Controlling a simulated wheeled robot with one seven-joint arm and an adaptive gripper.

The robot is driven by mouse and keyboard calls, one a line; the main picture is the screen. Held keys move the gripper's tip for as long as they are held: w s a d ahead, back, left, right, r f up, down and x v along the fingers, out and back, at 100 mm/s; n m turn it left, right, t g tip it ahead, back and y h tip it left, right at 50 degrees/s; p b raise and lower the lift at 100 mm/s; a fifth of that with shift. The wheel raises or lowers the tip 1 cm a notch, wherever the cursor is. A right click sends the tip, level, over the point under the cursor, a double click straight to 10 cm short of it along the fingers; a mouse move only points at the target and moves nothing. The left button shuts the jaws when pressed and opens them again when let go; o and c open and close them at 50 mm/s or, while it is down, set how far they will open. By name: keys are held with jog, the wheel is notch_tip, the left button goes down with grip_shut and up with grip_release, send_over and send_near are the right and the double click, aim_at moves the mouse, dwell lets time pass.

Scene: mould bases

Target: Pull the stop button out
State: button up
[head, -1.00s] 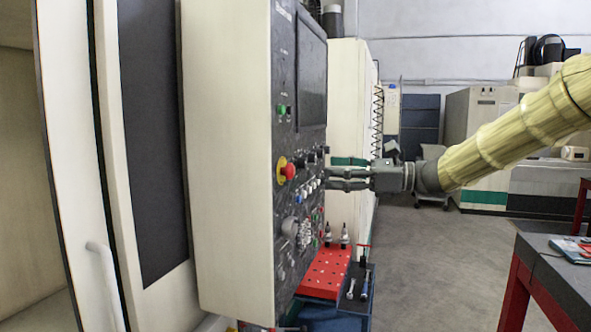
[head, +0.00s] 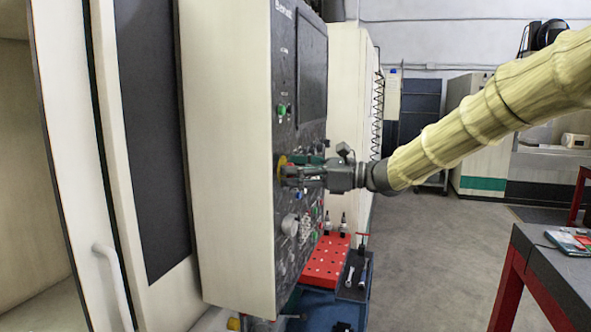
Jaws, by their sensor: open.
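The stop button sits on the dark control panel (head: 300,215) of the machine. Its yellow ring (head: 281,166) shows at the panel's left side, and its red head is mostly hidden behind my gripper. My gripper (head: 288,172) is open, with its fingertips at the button in the head view. I cannot tell whether the fingers touch the button.
Green buttons (head: 282,110) and a screen (head: 312,68) are above, and a grey dial (head: 290,225) is below. A red perforated tray (head: 327,258) stands under the panel with tool holders. A dark table (head: 555,275) is at right. The floor between is clear.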

grip_shut()
